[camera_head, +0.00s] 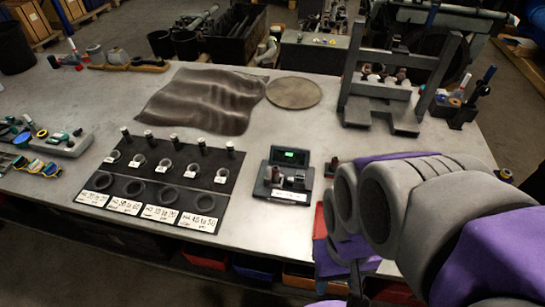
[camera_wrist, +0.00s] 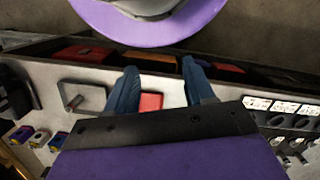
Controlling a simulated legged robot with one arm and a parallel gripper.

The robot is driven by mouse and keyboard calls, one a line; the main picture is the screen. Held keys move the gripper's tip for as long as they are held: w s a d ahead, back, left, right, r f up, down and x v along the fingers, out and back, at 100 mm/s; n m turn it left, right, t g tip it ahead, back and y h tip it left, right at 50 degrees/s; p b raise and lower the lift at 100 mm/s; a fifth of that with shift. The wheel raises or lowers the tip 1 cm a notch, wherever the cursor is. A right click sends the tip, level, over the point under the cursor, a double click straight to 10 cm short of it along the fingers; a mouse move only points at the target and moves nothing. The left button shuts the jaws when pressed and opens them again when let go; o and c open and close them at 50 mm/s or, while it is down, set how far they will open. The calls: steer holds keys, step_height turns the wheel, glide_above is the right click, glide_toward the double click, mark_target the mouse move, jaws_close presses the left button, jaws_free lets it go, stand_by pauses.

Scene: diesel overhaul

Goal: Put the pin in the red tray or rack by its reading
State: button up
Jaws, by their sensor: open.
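A small brownish pin (camera_head: 276,174) appears to stand on the dark gauge (camera_head: 262,187), which has a lit green display (camera_head: 290,155) too small to read. The black rack (camera_head: 165,168) lies left of the gauge, with several pins along its back, rings and white label cards. Part of a red tray (camera_head: 319,222) shows at the table's front, beside my arm. The red tray also shows in the wrist view (camera_wrist: 151,103), between and beyond my fingers. My gripper (camera_wrist: 163,82) is open, with nothing between its fingertips.
A grey plate with a peg (camera_wrist: 84,97) is beside the red tray in the wrist view. A grey press-like frame (camera_head: 385,95) stands at the back right. A dark cloth (camera_head: 205,98) and round disc (camera_head: 294,92) lie mid-table. Tools (camera_head: 45,140) crowd the left.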

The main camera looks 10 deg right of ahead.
steer(key=m+t+b, duration=0.2)
steer(key=m+b, duration=0.1)
steer(key=m, duration=1.8)
glide_above(276, 168)
step_height(276, 168, down, 12)
steer(key=shift+r, duration=0.1)
steer(key=shift+w+f+m, duration=0.2)
steer(key=shift+f+m, duration=0.1)
steer(key=shift+s+f+b, duration=0.1)
steer(key=shift+f+b, duration=1.65)
steer(key=shift+f, duration=2.6)
